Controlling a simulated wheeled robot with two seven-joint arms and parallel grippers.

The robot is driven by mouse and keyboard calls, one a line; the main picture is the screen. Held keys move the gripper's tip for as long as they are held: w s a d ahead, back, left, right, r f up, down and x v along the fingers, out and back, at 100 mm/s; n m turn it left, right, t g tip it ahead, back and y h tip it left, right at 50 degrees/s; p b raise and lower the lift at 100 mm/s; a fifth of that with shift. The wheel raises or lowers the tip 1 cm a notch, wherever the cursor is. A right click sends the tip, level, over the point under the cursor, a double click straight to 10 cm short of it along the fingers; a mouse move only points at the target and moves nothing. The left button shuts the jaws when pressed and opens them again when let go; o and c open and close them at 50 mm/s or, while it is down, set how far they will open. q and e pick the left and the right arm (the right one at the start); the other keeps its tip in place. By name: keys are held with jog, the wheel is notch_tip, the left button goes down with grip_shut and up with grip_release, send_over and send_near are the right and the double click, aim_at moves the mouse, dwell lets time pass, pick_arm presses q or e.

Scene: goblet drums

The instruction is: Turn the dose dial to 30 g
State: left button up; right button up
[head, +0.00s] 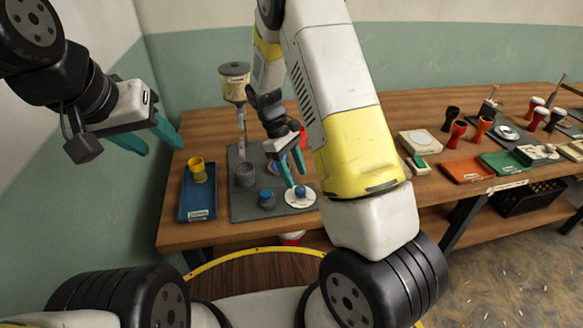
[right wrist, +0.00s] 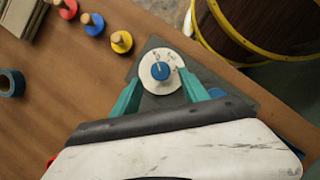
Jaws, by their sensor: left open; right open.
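The dose dial is a round white plate (head: 301,199) with a blue knob (head: 301,190), on a dark grey base board (head: 240,209) at the table's front. In the right wrist view the blue knob (right wrist: 160,71) sits in the middle of the white plate (right wrist: 151,85); the marks around it are too small to read. My right gripper (head: 293,182) is open, its teal fingertips close to the dial. In the right wrist view its fingers (right wrist: 160,80) lie on either side of the knob; contact cannot be told. My left gripper (head: 160,140) is open and empty, left of the table.
A hopper (head: 235,88) stands behind a grey cup (head: 244,175) on the board. Orange (head: 467,170) and green (head: 505,163) trays and several goblets are at the right. My right arm hides the table's middle.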

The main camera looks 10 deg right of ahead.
aim_at(300, 189)
jog(key=shift+x, duration=2.3)
grip_shut()
